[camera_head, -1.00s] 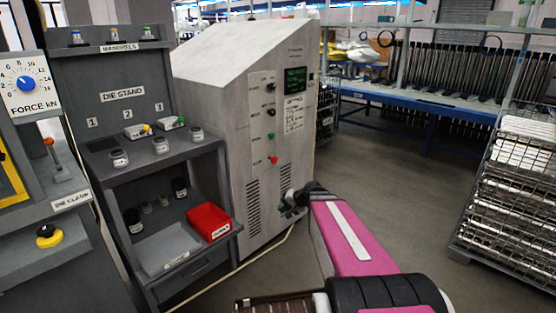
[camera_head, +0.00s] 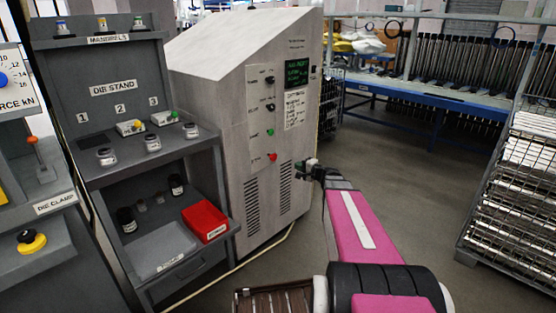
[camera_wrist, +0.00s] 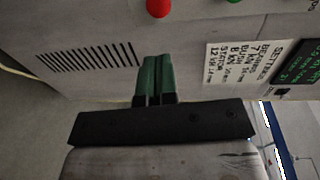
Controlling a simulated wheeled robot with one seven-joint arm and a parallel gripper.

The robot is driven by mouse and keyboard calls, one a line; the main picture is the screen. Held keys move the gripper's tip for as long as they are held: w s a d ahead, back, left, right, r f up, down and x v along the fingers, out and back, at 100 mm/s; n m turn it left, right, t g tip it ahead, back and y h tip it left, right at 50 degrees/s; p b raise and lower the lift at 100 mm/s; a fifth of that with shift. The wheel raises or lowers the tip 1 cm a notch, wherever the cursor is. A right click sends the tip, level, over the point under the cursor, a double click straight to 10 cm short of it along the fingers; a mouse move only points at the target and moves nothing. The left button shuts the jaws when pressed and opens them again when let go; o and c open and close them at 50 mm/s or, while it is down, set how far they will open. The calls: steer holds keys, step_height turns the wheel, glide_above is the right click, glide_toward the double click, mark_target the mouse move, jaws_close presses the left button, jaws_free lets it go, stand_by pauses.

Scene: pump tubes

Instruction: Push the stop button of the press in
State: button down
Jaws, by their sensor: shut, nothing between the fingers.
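The red button (camera_head: 272,157) is on the front panel of the grey cabinet (camera_head: 235,110), below a green button (camera_head: 270,132). The small labels beside them are too small to read, so I cannot confirm which is marked stop. The red button also shows at the top of the wrist view (camera_wrist: 158,8). My gripper (camera_head: 299,171) is in front of the cabinet, right of the red button and slightly below it. In the wrist view its green fingers (camera_wrist: 155,62) are shut together and empty. The fingertips are apart from the red button; their gap to the panel is unclear.
The die stand (camera_head: 120,89) with a red bin (camera_head: 205,220) stands left of the cabinet. A yellow-and-black button (camera_head: 32,241) is at far left. A wire rack (camera_head: 515,190) stands at right. The floor (camera_head: 400,190) between is clear.

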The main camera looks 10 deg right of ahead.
mark_target(275, 157)
steer(key=x, duration=1.3)
steer(key=shift+w, duration=0.15)
steer(key=shift+w+a, duration=0.3)
steer(key=shift+x, duration=1)
steer(key=shift+r, duration=0.1)
steer(key=v, duration=1.4)
steer(key=shift+s, duration=0.25)
